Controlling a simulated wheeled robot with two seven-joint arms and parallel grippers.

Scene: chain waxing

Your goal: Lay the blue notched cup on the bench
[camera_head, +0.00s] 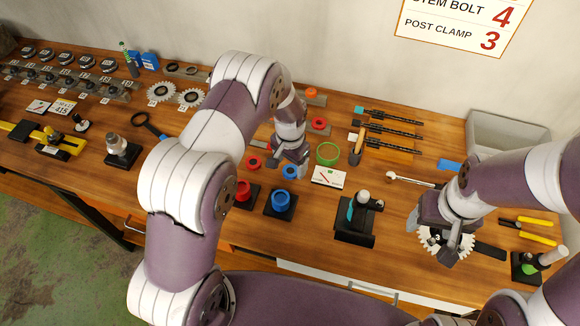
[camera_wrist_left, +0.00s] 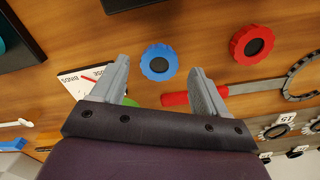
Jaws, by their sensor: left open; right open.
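The blue notched cup (camera_head: 290,172) is on the wooden bench, a small scalloped ring with a dark centre. In the left wrist view the cup (camera_wrist_left: 158,62) shows between and slightly beyond the fingertips, apart from them. My left gripper (camera_head: 293,160) is open and empty, close behind the cup in the head view; its two spread fingers also show in the left wrist view (camera_wrist_left: 160,78). My right gripper (camera_head: 442,228) is open over a pale toothed gear (camera_head: 460,247) at the right; its fingertips are partly hard to make out.
A red notched cup (camera_head: 253,162) lies left of the blue one. A blue cup (camera_head: 281,200) and a red cup (camera_head: 243,191) stand on black bases in front. A white card (camera_head: 329,177) and a green ring (camera_head: 327,153) lie to the right. A black fixture (camera_head: 354,225) stands near the front edge.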

